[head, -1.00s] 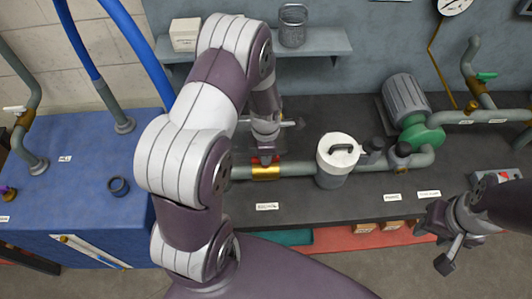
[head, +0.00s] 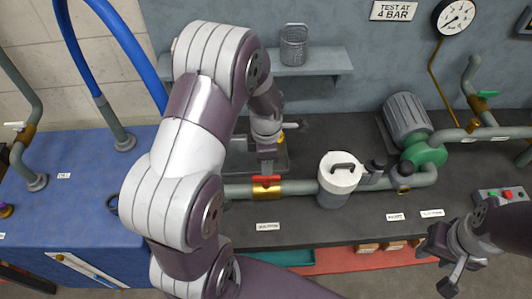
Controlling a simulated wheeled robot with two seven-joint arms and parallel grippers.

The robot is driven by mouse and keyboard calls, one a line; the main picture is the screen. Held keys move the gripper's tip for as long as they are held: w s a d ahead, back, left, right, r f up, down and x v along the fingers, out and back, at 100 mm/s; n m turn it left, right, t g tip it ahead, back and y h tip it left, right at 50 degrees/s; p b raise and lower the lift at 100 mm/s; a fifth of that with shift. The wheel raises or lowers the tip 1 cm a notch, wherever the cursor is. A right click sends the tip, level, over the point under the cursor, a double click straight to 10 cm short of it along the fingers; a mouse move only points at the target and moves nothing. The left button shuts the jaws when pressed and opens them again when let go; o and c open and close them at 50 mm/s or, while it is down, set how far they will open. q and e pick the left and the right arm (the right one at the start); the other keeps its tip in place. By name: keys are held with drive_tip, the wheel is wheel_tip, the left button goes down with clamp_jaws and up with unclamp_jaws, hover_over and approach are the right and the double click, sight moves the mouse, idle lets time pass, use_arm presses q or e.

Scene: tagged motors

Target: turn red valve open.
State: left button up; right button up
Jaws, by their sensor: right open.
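The red valve handle (head: 266,180) sits on a brass valve body (head: 268,190) in the grey pipe on the dark bench. My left gripper (head: 267,171) points down at the handle from just above and behind. Its fingertips are at or very near the handle; I cannot tell whether they touch it or are shut on it. My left arm crosses the view and hides the pipe's left part. My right gripper (head: 447,268) is open and empty at the lower right, in front of the bench edge and away from the valve.
A white-lidded canister (head: 339,180) stands on the pipe right of the valve. Further right are a grey-green motor (head: 409,125) and a button box (head: 500,194). A shelf with a wire basket (head: 294,45) is behind. The blue bench (head: 85,225) lies left.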

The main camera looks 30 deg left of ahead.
use_arm(q)
wheel_tip(320, 180, up, 6)
drive_tip(key=shift+b, duration=0.3)
drive_tip(key=shift+r, duration=0.1)
drive_tip(key=s+d+m, duration=0.2)
drive_tip(key=s+m, duration=0.2)
drive_tip(key=m, duration=0.8)
drive_tip(key=s+d+m+t, duration=0.1)
drive_tip(key=s+d+m, duration=0.2)
drive_tip(key=m, duration=0.9)
drive_tip(key=shift+s+d+r+m, duration=0.3)
drive_tip(key=shift+s+d+r, duration=0.1)
drive_tip(key=shift+s, duration=0.85)
drive_tip(key=shift+a, duration=0.1)
